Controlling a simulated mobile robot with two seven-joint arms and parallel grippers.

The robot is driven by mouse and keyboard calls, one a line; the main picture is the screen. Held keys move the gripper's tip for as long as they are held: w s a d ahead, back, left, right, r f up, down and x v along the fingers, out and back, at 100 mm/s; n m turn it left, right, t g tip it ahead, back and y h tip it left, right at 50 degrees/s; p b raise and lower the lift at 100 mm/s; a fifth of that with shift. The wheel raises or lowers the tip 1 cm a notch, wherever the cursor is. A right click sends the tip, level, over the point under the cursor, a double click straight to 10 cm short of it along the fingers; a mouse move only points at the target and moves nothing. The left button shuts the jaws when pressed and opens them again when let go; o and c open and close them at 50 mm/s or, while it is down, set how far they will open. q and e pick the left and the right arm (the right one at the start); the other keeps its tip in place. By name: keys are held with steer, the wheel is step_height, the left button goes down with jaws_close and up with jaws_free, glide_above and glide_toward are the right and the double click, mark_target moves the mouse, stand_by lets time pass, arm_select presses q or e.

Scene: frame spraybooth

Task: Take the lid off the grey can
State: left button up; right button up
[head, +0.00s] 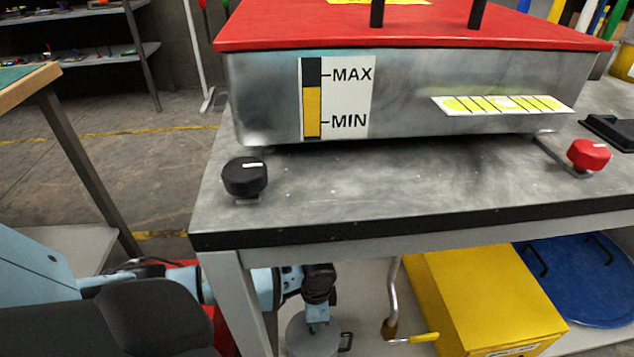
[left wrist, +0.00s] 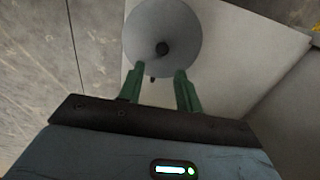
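The grey can (head: 313,344) stands on the shelf under the workbench, cut off by the bottom edge of the head view. My left gripper (head: 318,325) points down over the can. I cannot tell whether the fingers touch the lid. My right gripper is in neither view.
The bench top (head: 400,190) is above my left arm, and a bench leg (head: 243,290) stands in front of it. A metal tank with red cover (head: 410,30) sits on top.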

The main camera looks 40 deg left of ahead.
arm_select(q)
step_height(320, 180, down, 3)
steer(key=shift+s+r+b, duration=0.1)
steer(key=shift+r+b, duration=0.1)
steer(key=shift+b, duration=0.35)
steer(key=shift+a+f, duration=0.1)
steer(key=shift+f, duration=0.15)
steer(key=f+b, duration=0.2)
steer(key=f, duration=0.1)
steer(key=f+b, duration=0.1)
steer(key=shift+s+a+f, duration=0.15)
steer(key=shift+a+f, duration=0.1)
steer(key=shift+f, duration=0.15)
steer(key=shift+r, duration=0.1)
steer(key=shift+c, duration=0.4)
jaws_close()
